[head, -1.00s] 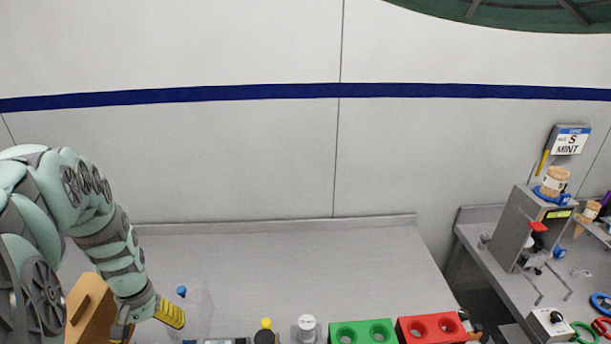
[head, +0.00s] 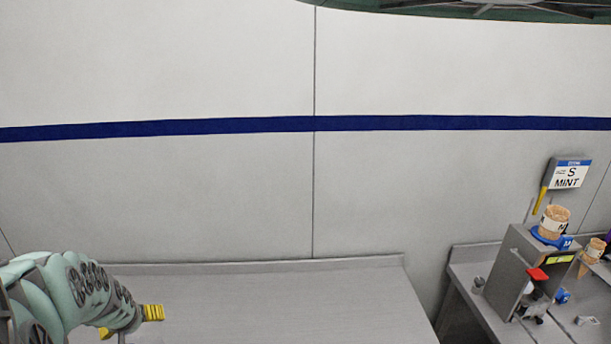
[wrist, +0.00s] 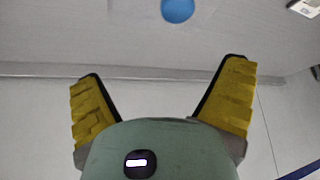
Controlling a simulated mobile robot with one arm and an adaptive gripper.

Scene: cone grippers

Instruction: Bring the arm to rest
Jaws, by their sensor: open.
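My arm folds in at the lower left of the head view. My gripper (head: 128,318) is at its end, with yellow finger pads showing above the left part of the grey worktop (head: 250,300). In the wrist view my gripper (wrist: 162,98) has its two yellow fingers spread wide with nothing between them. A round blue thing (wrist: 178,10) shows beyond the fingertips at the top of the wrist view, apart from them.
A grey dispenser (head: 520,270) with a red lever and a cone on top stands on the right-hand counter. A sign reading "S MINT" (head: 568,174) hangs on the wall above it. The visible worktop in the head view is bare.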

